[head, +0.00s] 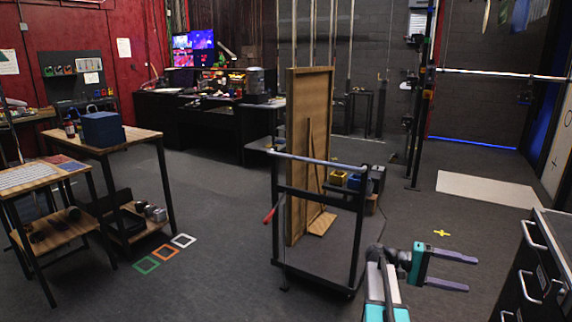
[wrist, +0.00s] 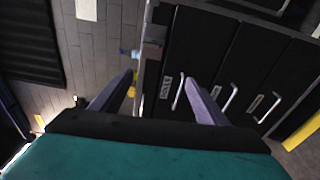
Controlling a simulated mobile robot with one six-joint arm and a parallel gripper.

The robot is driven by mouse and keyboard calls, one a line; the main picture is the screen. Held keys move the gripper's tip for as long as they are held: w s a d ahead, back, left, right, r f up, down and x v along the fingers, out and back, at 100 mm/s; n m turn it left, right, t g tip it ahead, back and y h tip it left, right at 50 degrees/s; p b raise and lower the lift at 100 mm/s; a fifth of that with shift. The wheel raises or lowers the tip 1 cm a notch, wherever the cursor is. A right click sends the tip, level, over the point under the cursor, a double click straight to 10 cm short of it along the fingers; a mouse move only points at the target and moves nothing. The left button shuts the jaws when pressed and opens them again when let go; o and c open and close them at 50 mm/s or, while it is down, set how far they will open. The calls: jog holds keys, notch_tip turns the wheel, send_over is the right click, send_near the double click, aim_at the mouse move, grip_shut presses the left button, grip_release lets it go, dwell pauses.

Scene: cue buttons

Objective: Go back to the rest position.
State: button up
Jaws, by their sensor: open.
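My gripper (head: 470,273) is in the lower right of the head view, held out to the right of the cart. Its two purple fingers are spread apart with nothing between them. In the wrist view my gripper (wrist: 160,82) also shows open and empty, with black drawer fronts (wrist: 215,60) beyond the fingers. A yellow cross (head: 441,233) lies on the grey floor above the gripper in the head view. No marker that I can identify as a rest position shows.
A black cart (head: 318,265) with a tall wooden panel (head: 311,150) stands left of my arm. A dark drawer cabinet (head: 530,275) is at the lower right. Wooden tables (head: 143,135) stand at left, near green, orange and white floor squares (head: 165,252). The centre-left floor is clear.

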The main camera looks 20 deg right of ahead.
jog(key=w+a+f+n+t+p, duration=0.2)
jog(key=a+f+n+t, duration=0.15)
jog(key=a+f, duration=0.8)
jog(key=w+a+f+n+t+p, duration=0.2)
jog(key=a+f+n, duration=0.3)
jog(key=a+f, duration=0.7)
jog(key=s+a+f+y, duration=0.4)
jog(key=a+f, duration=0.3)
jog(key=a, duration=0.3)
jog(key=s+a+f+t+y+p, duration=0.1)
jog(key=s+a+f+y, duration=0.3)
jog(key=a, duration=0.7)
jog(key=s+a+f+t+y+p, duration=0.1)
jog(key=s+a+f+y, duration=0.3)
jog(key=s+a+f, duration=0.4)
notch_tip(320, 180, down, 2)
jog(key=a, duration=0.2)
jog(key=shift+a+f+y, duration=0.15)
jog(key=shift+a+y, duration=0.2)
jog(key=shift+y, duration=0.05)
jog(key=shift+s, duration=0.1)
